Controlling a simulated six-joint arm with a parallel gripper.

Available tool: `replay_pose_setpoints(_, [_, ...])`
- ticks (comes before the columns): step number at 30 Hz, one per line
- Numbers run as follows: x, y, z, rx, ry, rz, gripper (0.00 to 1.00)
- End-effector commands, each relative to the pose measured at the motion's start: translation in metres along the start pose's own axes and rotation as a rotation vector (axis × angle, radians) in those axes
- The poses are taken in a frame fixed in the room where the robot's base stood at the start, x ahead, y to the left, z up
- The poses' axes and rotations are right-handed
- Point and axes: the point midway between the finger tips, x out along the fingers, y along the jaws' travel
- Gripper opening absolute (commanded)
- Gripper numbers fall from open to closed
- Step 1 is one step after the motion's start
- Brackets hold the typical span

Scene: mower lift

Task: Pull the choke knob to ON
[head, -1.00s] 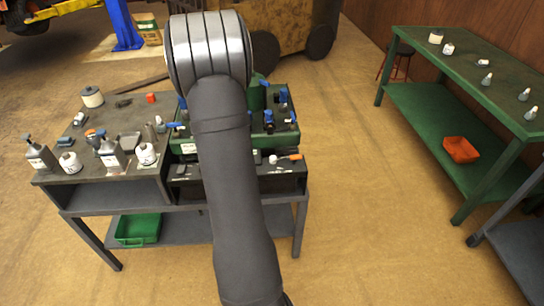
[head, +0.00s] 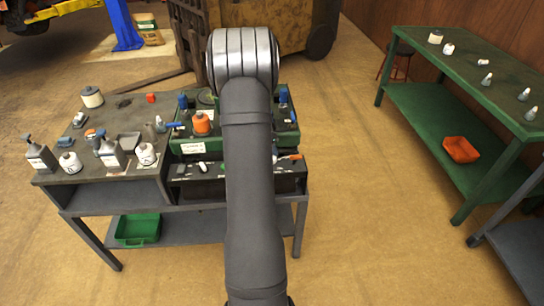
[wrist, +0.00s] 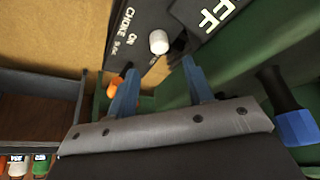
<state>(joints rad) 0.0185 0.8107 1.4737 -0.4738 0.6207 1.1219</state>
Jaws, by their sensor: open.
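The choke knob, a small white cap (wrist: 159,41), sits on a dark panel (wrist: 143,15) beside white lettering reading CHOKE and ON in the wrist view. My gripper (wrist: 159,67) is open, with two blue fingers apart and nothing between them. The knob lies just beyond the fingertips in the picture, roughly in line with the gap; no contact shows. An orange tip (wrist: 115,85) shows beside the left finger. In the head view my arm hides the gripper and most of the panel's right part.
A green machine body (head: 190,147) stands on the grey bench, with an orange cap (head: 201,123) on it. Bottles (head: 41,158) crowd the bench's left side. A blue-ended handle (wrist: 296,127) is right of my gripper in the wrist view.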

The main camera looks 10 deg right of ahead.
Motion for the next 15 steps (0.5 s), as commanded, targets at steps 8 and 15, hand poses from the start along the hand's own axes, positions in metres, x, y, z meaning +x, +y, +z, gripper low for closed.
replay_pose_setpoints(8, [0.051,0.001,0.001,0.001,-0.002,0.002,0.47])
replay_pose_setpoints(15, [0.071,0.000,0.000,0.001,-0.002,0.001,0.47])
